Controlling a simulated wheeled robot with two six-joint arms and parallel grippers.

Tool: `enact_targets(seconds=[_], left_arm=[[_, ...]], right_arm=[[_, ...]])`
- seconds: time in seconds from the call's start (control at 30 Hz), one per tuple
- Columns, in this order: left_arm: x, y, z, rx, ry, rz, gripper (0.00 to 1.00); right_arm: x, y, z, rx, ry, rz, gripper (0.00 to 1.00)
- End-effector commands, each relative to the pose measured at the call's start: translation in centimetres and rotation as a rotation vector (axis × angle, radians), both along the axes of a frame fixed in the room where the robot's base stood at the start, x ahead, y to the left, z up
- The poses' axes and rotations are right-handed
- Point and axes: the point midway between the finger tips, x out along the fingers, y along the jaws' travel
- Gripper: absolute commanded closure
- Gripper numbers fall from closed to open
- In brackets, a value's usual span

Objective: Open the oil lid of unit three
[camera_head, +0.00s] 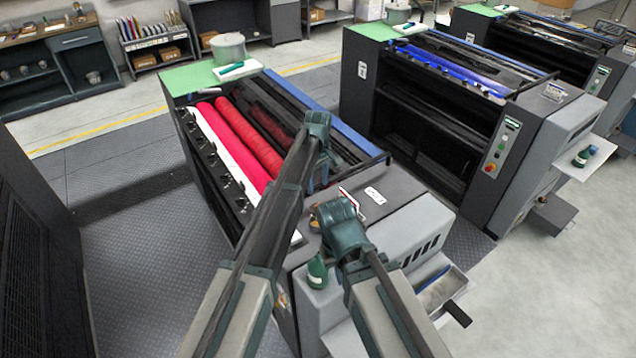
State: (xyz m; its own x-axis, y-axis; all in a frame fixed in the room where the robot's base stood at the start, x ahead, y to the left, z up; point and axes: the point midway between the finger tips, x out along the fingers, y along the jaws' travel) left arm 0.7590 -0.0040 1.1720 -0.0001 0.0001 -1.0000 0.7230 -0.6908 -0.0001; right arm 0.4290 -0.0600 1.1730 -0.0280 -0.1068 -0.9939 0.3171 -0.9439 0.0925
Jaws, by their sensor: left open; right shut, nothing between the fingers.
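The nearest ink unit (384,226) has red rollers (247,139) and a white strip along its left side. A small white label (375,195) lies on its grey end cover, too small to read. My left arm reaches over the rollers, and my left gripper (316,172) is open above the near end of the unit, partly hidden by its own arm. My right gripper (317,222) is shut and empty, low over the end cover and mostly hidden behind its wrist. I cannot make out the oil lid.
A green bottle (317,271) stands at the unit's near end. Open floor (560,280) lies at lower right.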

Motion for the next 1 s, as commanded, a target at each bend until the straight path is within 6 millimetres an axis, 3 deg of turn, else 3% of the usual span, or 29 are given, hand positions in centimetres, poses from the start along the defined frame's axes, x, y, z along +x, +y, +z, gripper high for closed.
enact_targets(seconds=[0.03, 0.1, 0.3, 1.0], left_arm=[[0.0, 0.0, 1.7, 0.000, 0.000, 0.000, 0.32], [0.0, 0.0, 2.7, 0.000, 0.000, 0.000, 0.32], [0.0, 0.0, 4.5, 0.000, 0.000, 0.000, 0.32], [0.0, 0.0, 4.6, 0.000, 0.000, 0.000, 0.32]], right_arm=[[0.0, 0.0, 1.7, 0.000, 0.000, -0.001, 1.00], [0.0, 0.0, 2.7, 0.001, 0.001, -0.003, 1.00], [-0.1, 0.0, 4.5, 0.001, 0.001, -0.017, 1.00], [0.0, 0.0, 4.6, 0.001, 0.000, -0.021, 1.00]])
